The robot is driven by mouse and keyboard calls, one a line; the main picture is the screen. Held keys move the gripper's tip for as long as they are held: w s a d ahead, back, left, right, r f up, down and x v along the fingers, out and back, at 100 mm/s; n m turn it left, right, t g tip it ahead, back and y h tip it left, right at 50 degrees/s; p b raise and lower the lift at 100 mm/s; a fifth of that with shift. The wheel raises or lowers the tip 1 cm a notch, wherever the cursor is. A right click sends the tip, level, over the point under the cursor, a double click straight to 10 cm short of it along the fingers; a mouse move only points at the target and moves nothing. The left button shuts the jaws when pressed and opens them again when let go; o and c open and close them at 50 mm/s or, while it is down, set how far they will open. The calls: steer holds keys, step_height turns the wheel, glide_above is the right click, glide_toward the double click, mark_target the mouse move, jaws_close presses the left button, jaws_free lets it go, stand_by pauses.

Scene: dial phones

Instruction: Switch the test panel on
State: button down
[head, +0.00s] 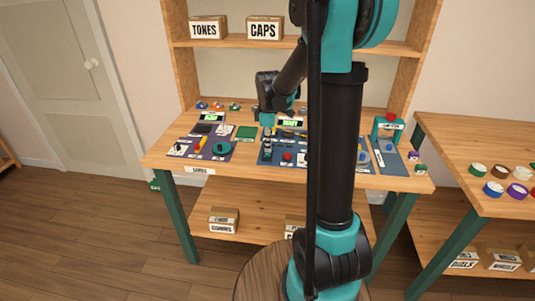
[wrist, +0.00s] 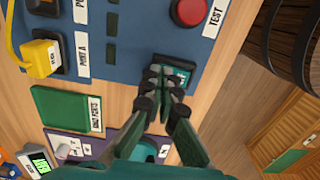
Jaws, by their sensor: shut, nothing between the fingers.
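The blue test panel (wrist: 140,25) fills the top of the wrist view, with a red button (wrist: 189,11) beside a TEST label. A dark block with a teal face and partly covered white marks (wrist: 184,74) sits at the panel's lower edge and looks like a switch. My gripper (wrist: 168,90) is shut and empty, its fingertips over this block and hiding part of it. I cannot tell whether they touch it, nor which way it is set. In the head view my gripper (head: 267,124) is above the left end of the blue panel (head: 272,160).
A green labelled board (wrist: 66,108) and a purple mat (wrist: 118,145) with a teal round part lie left of the panel. A yellow plug (wrist: 42,58) with a cable stands on the panel. A teal stand (head: 387,128) is at the right.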

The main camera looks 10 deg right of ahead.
steer(key=shift+r, duration=3.55)
steer(key=shift+s, duration=0.1)
steer(key=s+d+f+m+t, duration=0.2)
steer(key=s+f+m, duration=0.3)
steer(key=s, duration=0.6)
steer(key=s+d+f+m+t, duration=0.2)
steer(key=s+f+m, duration=0.4)
steer(key=s+m, duration=0.3)
steer(key=shift+s+f, duration=0.15)
steer(key=shift+s, duration=0.75)
